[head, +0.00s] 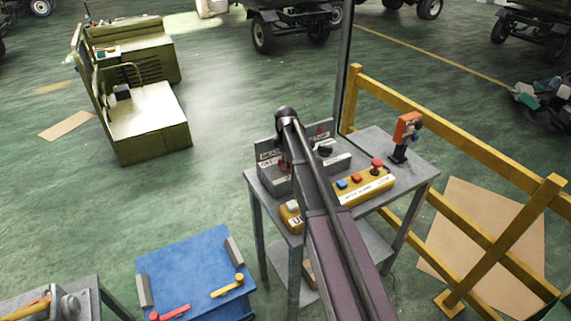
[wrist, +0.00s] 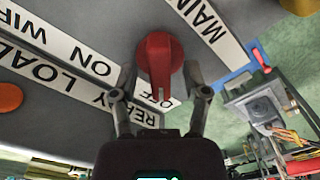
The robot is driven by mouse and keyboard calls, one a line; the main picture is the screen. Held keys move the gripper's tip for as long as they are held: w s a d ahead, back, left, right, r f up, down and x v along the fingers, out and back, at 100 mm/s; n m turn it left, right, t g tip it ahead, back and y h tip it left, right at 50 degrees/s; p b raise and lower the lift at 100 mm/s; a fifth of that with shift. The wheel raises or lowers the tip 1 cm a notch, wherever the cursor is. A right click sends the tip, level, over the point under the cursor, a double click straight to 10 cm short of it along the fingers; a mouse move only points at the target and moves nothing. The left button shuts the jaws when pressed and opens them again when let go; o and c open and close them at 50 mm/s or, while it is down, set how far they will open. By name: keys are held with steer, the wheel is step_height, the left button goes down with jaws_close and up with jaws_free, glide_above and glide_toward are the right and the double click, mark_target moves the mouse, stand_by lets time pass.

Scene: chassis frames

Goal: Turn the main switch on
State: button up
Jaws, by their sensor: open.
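The main switch is a red rotary knob (wrist: 158,58) on a grey panel in the wrist view. Its grip bar points down in the picture, towards the word OFF. A white MAIN label (wrist: 208,30) lies to its upper right. My gripper (wrist: 160,88) is open, with one finger on each side of the knob's lower part. I cannot tell whether either finger touches it. In the head view the grey switch panel (head: 268,182) stands on a metal table, and my arm hides most of the switch and the gripper.
A blue workbench (head: 185,265) stands to the lower left.

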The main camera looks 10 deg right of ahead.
stand_by(0.3)
jaws_close()
steer(key=shift+m, duration=0.5)
steer(key=m, duration=0.3)
steer(key=shift+m, duration=0.3)
steer(key=m, duration=0.4)
steer(key=shift+s+m, duration=0.1)
steer(key=shift+m, duration=0.2)
steer(key=m, duration=0.8)
steer(key=shift+m, duration=0.4)
